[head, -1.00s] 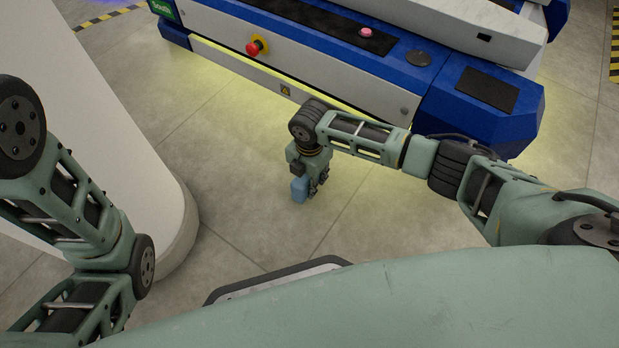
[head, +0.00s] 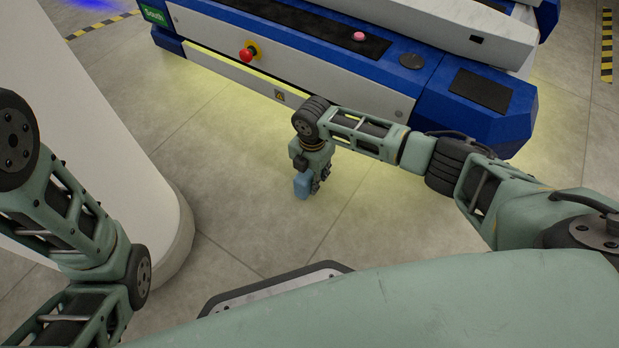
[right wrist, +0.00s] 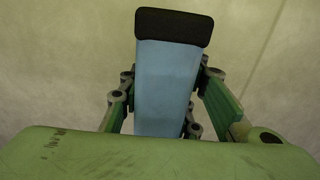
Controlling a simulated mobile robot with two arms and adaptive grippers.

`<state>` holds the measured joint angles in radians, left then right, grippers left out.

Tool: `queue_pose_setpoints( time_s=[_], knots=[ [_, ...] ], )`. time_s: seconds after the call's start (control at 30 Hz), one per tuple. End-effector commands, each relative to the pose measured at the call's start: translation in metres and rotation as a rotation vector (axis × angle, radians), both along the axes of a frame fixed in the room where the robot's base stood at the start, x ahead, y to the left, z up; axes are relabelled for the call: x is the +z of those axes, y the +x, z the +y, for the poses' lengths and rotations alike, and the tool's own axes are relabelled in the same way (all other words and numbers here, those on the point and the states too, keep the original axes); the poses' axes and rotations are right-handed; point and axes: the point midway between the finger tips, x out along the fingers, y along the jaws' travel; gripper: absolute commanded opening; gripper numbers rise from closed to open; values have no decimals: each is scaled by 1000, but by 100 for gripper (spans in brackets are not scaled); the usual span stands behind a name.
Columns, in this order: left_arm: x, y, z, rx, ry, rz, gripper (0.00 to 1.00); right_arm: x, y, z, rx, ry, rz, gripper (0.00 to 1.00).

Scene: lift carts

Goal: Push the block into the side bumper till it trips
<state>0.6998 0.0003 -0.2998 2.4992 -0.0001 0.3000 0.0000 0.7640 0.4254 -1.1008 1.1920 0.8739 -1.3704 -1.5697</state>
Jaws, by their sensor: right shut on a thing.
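The light blue block (head: 302,186) is held low in front of the cart (head: 255,82). In the right wrist view the block (right wrist: 165,85) is long, with a black pad (right wrist: 173,26) on its far end. My right gripper (head: 317,180) is shut on the block, with a finger on each side of it. The cart is blue and white, and its side bumper (head: 235,73) runs as a pale strip along its lower side. The block is apart from the bumper, with floor between them. My left gripper is out of view; only my left arm shows.
A red emergency button (head: 247,56) on a yellow base sticks out of the cart's side. A pink button (head: 358,36) sits on its top. A white rounded body (head: 130,130) stands at the left. The floor before the cart is clear.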

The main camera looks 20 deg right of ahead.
Motion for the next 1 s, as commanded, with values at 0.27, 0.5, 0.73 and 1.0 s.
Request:
queue_pose_setpoints(
  time_s=[0.27, 0.5, 0.73, 1.0],
  knots=[
    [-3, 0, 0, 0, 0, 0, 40, 0, 7, -10, -2, -2, 0, 0],
    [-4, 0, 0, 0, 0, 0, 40, 0, 11, -15, -1, -1, -1, 0],
    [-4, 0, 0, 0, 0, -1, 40, 0, 11, -15, -1, -1, -1, 0],
    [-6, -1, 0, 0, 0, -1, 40, 0, 14, -19, -2, -2, -1, 0]
  ],
)
